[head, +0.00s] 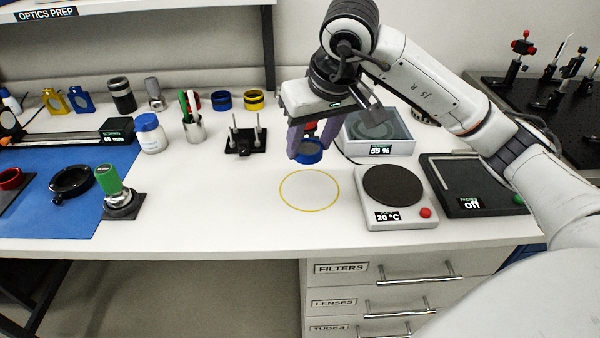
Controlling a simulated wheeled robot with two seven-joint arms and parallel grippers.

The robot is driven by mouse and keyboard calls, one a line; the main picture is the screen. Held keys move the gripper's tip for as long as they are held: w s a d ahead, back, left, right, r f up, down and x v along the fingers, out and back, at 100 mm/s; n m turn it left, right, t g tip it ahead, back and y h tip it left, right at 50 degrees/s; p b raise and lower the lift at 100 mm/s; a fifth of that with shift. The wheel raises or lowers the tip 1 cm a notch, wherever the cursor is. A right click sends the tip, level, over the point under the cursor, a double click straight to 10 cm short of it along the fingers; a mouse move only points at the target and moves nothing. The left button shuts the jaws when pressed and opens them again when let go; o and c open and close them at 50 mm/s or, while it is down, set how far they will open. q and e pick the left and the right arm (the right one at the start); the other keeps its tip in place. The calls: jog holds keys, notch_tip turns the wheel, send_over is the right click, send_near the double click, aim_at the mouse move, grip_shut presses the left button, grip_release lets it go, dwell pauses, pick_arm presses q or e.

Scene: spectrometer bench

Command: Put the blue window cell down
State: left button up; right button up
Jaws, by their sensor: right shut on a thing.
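My right gripper (308,143) reaches down over the bench from the upper right. It is shut on the blue window cell (308,152), a short round blue ring held low between the purple-grey fingers. A small red part shows just above the ring between the fingers. The cell is just behind a yellow circle outline (310,207) on the white benchtop. I cannot tell how much gap is under the cell. My left gripper is not in view.
A hotplate (403,215) reading 20 °C and a glass-topped box (380,148) reading 55 % stand to the right. The inside of the yellow circle is clear. The bench's front edge (250,250) lies below it.

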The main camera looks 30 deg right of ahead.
aim_at(314, 154)
jog(key=f, duration=0.1)
jog(key=s+f, duration=0.1)
jog(key=f, duration=0.1)
jog(key=shift+w+f, duration=0.15)
jog(key=shift+f, duration=2.4)
jog(key=o, duration=1.1)
jog(key=shift+r, duration=0.15)
jog(key=shift+r, duration=0.35)
jog(key=v, duration=1.1)
jog(key=shift+s+r, duration=0.1)
jog(key=shift+s, duration=0.15)
